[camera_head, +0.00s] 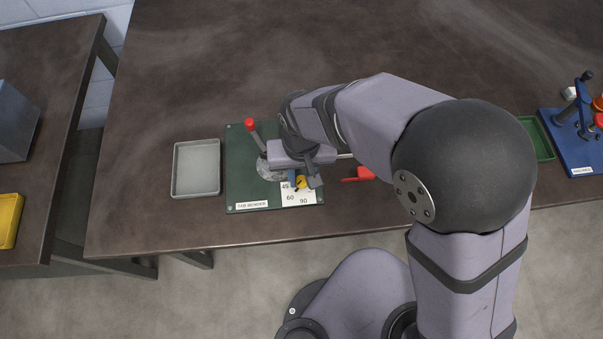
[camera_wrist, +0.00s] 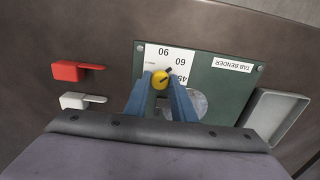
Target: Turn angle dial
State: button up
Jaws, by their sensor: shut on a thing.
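The angle dial is a small yellow knob (camera_head: 301,181) with a dark pointer, on a white scale plate (camera_head: 305,200) marked 45, 60 and 90. The plate is on the green tab bender board (camera_head: 240,190). My gripper (camera_head: 296,178) is over the dial from above. In the wrist view the yellow dial (camera_wrist: 161,79) sits between the two blue fingertips (camera_wrist: 161,84), and the gripper is shut on it. The pointer's tip is toward the upper right there, near the 45 and 60 marks. The arm and gripper hide part of the board.
A red-knobbed lever (camera_head: 250,124) stands on the board's far left. A grey tray (camera_head: 196,168) is left of the board. A red part (camera_head: 359,174) lies to its right; a white one (camera_wrist: 82,101) shows beside it in the wrist view. A blue fixture (camera_head: 573,135) and green tray (camera_head: 540,139) stand far right.

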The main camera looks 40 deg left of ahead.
aim_at(301, 180)
jog(key=shift+w+a+r, duration=0.1)
jog(key=o, duration=1.1)
jog(key=shift+c, duration=0.2)
jog(key=shift+r+b, duration=0.65)
jog(key=shift+r, duration=3)
